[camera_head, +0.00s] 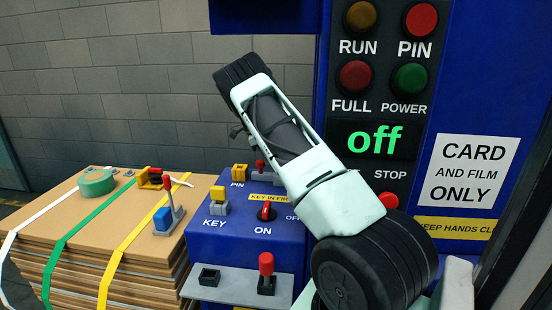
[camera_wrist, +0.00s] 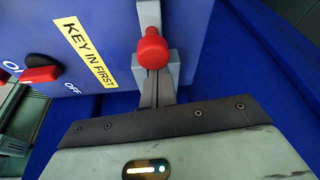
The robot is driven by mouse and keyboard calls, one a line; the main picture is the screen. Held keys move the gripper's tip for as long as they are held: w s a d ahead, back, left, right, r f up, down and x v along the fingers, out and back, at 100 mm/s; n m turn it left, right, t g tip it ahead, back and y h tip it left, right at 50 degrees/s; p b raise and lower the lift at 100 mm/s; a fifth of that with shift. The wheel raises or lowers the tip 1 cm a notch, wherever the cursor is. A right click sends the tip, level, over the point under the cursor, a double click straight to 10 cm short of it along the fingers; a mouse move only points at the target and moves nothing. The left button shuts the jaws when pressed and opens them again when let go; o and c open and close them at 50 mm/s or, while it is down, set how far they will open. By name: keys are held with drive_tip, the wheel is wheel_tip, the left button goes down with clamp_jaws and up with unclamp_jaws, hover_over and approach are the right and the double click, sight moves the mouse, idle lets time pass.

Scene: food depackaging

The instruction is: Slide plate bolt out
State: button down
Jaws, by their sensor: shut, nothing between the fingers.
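A bolt with a red knob (camera_wrist: 151,48) on a grey metal mount shows in the wrist view, on the blue box beside the yellow KEY IN FIRST label. It seems to be the red knob (camera_head: 260,165) at the back of the box in the head view, where my arm covers part of its mount. My gripper (camera_wrist: 153,80) is shut and empty, its narrow fingertips just below the knob. I cannot tell whether they touch it. In the head view my gripper is hidden behind my arm.
The blue box (camera_head: 215,243) carries a red ON/OFF switch (camera_head: 266,211) and a yellow key block (camera_head: 219,202). A grey shelf (camera_head: 235,287) in front holds another red-knobbed piece (camera_head: 266,264). Strapped cardboard (camera_head: 100,225) stands left. The control panel reads off (camera_head: 375,140).

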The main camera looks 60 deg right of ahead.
drive_tip(key=shift+w+a, duration=0.25)
drive_tip(key=shift+w, duration=0.2)
drive_tip(key=shift+s+d, duration=0.25)
drive_tip(key=shift+s, duration=0.05)
drive_tip(key=s+d, duration=0.2)
drive_tip(key=shift+s, duration=0.3)
drive_tip(key=b+v, duration=0.3)
drive_tip(key=v, duration=0.7)
drive_tip(key=shift+s+r, duration=0.15)
drive_tip(key=shift+s, duration=0.1)
drive_tip(key=shift+d, duration=0.1)
